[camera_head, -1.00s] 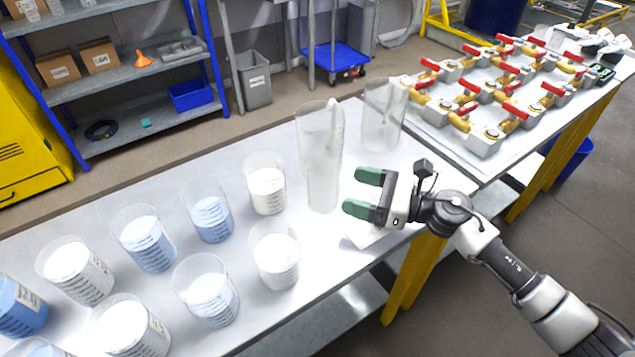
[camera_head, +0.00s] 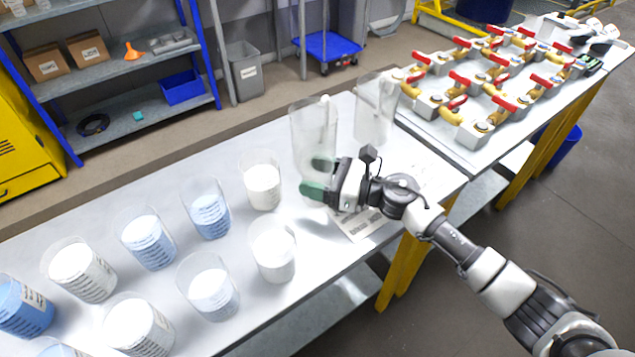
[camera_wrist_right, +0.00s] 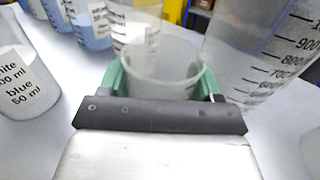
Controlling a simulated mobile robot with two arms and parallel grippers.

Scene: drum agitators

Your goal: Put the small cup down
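The small cup (camera_wrist_right: 165,78) is clear and cylindrical. In the right wrist view it stands between the two green fingers of my right gripper (camera_wrist_right: 162,85), which meet its sides. In the head view my right gripper (camera_head: 318,177) is low over the table, and its fingers and the tall beaker largely hide the cup. The gap between the fingers looks narrowed to the cup's width. I cannot tell whether the cup's base touches the table (camera_head: 350,285). My left gripper is out of view.
A tall clear beaker (camera_head: 313,125) stands right behind the cup, with another tall one (camera_head: 375,105) farther back. Several cups of white and blue contents (camera_head: 263,182) fill the table's left side. A printed sheet (camera_head: 358,224) lies under my right wrist.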

